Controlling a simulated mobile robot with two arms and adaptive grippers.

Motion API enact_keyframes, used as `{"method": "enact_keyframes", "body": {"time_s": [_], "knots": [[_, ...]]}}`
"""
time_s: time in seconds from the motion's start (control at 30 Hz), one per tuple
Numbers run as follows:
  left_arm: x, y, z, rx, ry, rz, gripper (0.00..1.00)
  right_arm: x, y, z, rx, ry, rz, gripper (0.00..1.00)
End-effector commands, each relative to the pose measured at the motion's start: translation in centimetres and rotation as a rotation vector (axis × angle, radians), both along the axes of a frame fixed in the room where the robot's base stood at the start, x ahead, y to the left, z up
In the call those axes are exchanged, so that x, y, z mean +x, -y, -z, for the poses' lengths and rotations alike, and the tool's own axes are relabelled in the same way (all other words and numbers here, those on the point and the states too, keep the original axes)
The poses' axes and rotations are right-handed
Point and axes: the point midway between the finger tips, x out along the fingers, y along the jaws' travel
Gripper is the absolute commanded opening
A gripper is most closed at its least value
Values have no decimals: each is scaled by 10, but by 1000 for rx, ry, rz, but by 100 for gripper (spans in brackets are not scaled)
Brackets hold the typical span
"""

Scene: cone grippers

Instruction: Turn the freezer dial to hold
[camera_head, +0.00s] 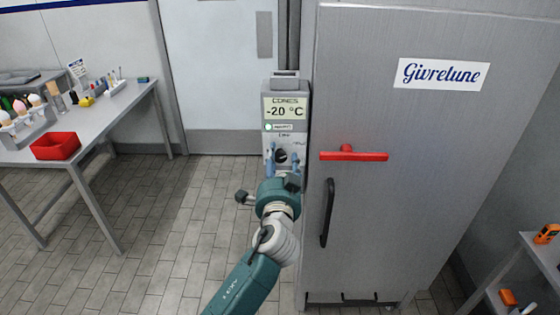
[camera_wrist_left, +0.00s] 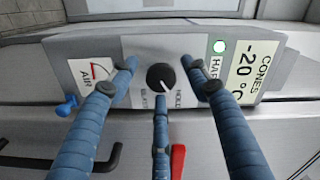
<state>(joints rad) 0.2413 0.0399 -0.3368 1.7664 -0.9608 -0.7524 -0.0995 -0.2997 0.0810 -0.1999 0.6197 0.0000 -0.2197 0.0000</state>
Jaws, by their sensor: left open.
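The freezer's control box (camera_head: 286,90) reads CONES -20 °C beside the steel door. Its round black dial (camera_head: 281,156) sits below the display and also shows in the left wrist view (camera_wrist_left: 160,76). A light pointer line on the dial runs to the lower right in the wrist view, roughly toward the HOLD label (camera_wrist_left: 181,94); another label, partly hidden, is at the lower left. My left gripper (camera_head: 283,163) is open in front of the dial. In the wrist view its blue fingers (camera_wrist_left: 159,80) spread around the dial; I cannot tell whether any touches it. My right gripper is out of view.
A red handle (camera_head: 353,155) and a black handle (camera_head: 327,212) stick out from the freezer door right of my arm. A small blue knob (camera_wrist_left: 66,106) is near the AIR gauge. A table (camera_head: 110,105) with a red tray stands left. The tiled floor between is clear.

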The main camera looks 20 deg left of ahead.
Motion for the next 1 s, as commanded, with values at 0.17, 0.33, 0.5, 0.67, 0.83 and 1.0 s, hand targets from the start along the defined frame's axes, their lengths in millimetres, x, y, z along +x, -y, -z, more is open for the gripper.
{"method": "enact_keyframes", "body": {"time_s": [0.17, 0.33, 0.5, 0.67, 0.83, 1.0], "knots": [[-11, 4, 0, -1, 1, 1, 48, -1, -2, 0, 2, 0, 0, 0], [-43, 13, 1, -3, -1, 2, 48, 0, -1, 0, 1, 0, 0, 0], [-78, 23, 2, -4, -3, 0, 48, 0, -1, 0, 1, 0, 0, 0], [-103, 30, 2, -1, -3, 0, 48, 0, -1, 0, 1, 0, 0, 0], [-114, 33, 0, 0, -1, 0, 48, 0, -1, 0, 1, 0, 0, 0], [-116, 33, 0, 0, 0, 0, 48, 0, -1, 0, 1, 0, 0, 0]]}}
